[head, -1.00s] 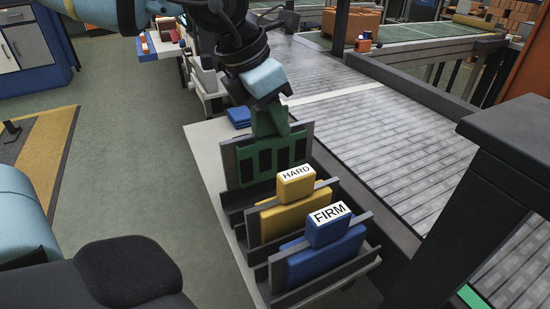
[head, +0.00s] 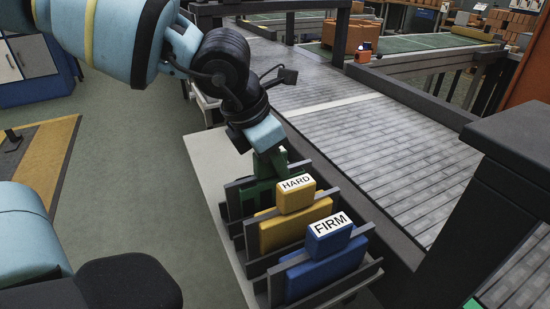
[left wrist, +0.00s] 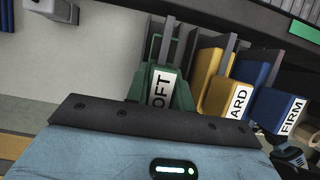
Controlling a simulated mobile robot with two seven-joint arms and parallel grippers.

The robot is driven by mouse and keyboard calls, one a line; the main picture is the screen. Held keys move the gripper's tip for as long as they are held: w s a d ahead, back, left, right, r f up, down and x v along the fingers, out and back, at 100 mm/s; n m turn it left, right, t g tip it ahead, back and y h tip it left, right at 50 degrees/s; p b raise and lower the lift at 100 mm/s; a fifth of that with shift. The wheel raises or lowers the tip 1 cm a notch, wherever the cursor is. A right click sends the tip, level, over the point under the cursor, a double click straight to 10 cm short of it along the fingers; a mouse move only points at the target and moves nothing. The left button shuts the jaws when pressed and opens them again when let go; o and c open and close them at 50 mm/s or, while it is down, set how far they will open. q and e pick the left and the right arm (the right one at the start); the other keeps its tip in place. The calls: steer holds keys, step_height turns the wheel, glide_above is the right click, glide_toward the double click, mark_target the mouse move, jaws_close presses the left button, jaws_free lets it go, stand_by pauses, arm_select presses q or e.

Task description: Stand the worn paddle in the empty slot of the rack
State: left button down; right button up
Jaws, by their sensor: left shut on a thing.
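The green paddle (head: 263,192) is in the far slot of the dark rack (head: 368,271), upright, with its lower part hidden by the rack's plates. In the left wrist view its handle (left wrist: 177,95) has a white label reading "OFT", the rest hidden. My left gripper (head: 266,147) is shut on this handle from above. The yellow paddle (head: 297,226), labelled HARD, stands in the middle slot. The blue paddle (head: 325,270), labelled FIRM, stands in the near slot. Both also show in the left wrist view, yellow (left wrist: 212,70) and blue (left wrist: 257,75). I cannot see wear on the green paddle.
The rack stands on a pale bench (head: 207,165). A grey roller conveyor (head: 385,135) runs along its right side. A dark post (head: 450,215) rises at the right. Open green floor (head: 130,180) lies to the left.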

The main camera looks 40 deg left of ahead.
steer(key=shift+f, duration=0.1)
arm_select(q)
steer(key=shift+f, duration=0.1)
steer(key=c, duration=1.3)
jaws_free()
steer(key=shift+o, duration=0.5)
arm_select(e)
steer(key=shift+s+f, duration=0.1)
steer(key=shift+s, duration=0.25)
arm_select(q)
steer(key=shift+r, duration=0.2)
steer(key=p+v, duration=0.2)
steer(key=v, duration=1)
arm_select(e)
steer(key=shift+s+r, duration=0.1)
steer(key=shift+r, duration=0.75)
